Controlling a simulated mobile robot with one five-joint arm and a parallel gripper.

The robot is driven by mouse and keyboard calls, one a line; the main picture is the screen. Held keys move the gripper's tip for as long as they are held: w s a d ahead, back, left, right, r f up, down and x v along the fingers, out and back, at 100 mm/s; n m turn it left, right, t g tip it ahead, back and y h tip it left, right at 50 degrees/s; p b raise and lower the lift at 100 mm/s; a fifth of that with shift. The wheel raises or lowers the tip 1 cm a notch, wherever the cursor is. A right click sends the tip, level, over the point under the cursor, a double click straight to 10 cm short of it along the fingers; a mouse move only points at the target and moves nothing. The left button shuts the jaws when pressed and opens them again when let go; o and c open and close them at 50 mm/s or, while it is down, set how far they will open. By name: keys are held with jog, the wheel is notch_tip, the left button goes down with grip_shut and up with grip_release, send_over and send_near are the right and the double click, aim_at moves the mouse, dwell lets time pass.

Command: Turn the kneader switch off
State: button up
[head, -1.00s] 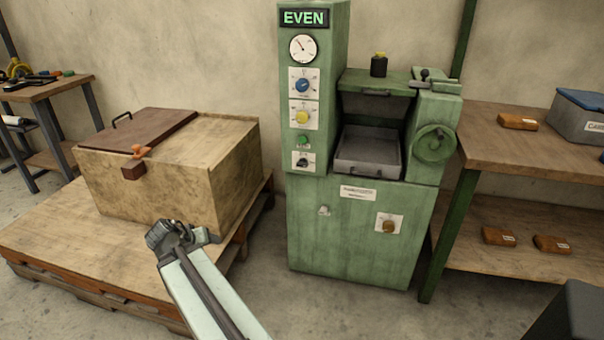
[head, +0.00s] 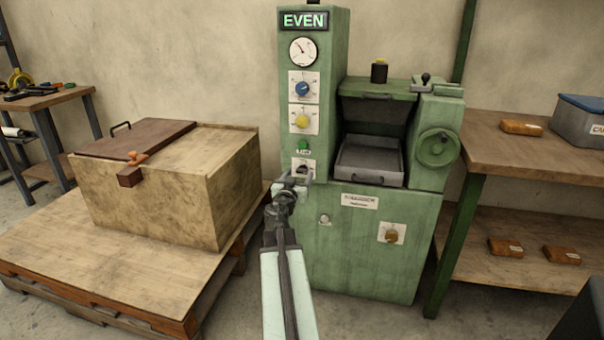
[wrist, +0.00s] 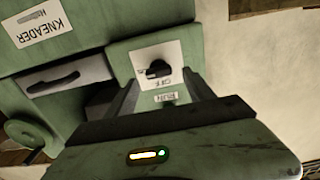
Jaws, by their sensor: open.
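The green kneader machine (head: 345,235) stands in the middle of the head view. Its small black rotary switch (head: 302,169) sits on a white plate low on the control column, partly covered by my gripper (head: 292,181). In the wrist view, which is upside down, the black switch knob (wrist: 158,69) shows on its white plate, with "OFF" printed beside it. My gripper (wrist: 163,88) is open there, with one finger on each side of the plate and nothing held. I cannot tell whether the fingers touch the panel or which setting the knob points to.
Above the switch are a green button (head: 302,145), a yellow knob (head: 302,121) and a blue knob (head: 302,89). The display (head: 304,20) reads "EVEN". A wooden chest (head: 165,195) on a pallet stands left; a workbench (head: 540,160) stands right.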

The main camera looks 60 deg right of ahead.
aim_at(301, 171)
jog(key=x, duration=0.3)
